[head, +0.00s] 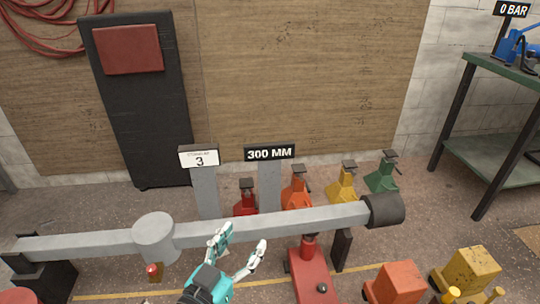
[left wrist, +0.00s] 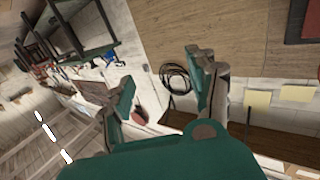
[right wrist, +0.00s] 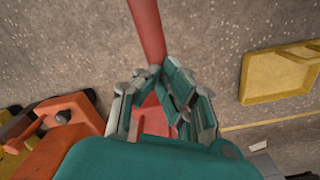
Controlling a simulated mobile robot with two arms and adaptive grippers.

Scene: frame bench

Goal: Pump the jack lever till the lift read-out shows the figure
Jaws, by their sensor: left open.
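A red jack (head: 311,276) stands on the floor under the grey beam (head: 270,228). A black plate (head: 269,153) reads 300 MM. A white sign (head: 199,157) beside it shows 3 under a small line of text that is hard to read. My left gripper (head: 244,246) is open and empty in front of the beam, left of the jack. My right gripper (right wrist: 158,80) is outside the head view. In the right wrist view its fingers are closed together around the red lever (right wrist: 146,30), with more red showing between and below them.
Red, orange, yellow and green stands (head: 383,173) line the floor behind the beam. A green-topped bench (head: 510,68) carries a blue pump under a 0 BAR plate (head: 511,9). A yellow tray (right wrist: 281,72) lies on the floor.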

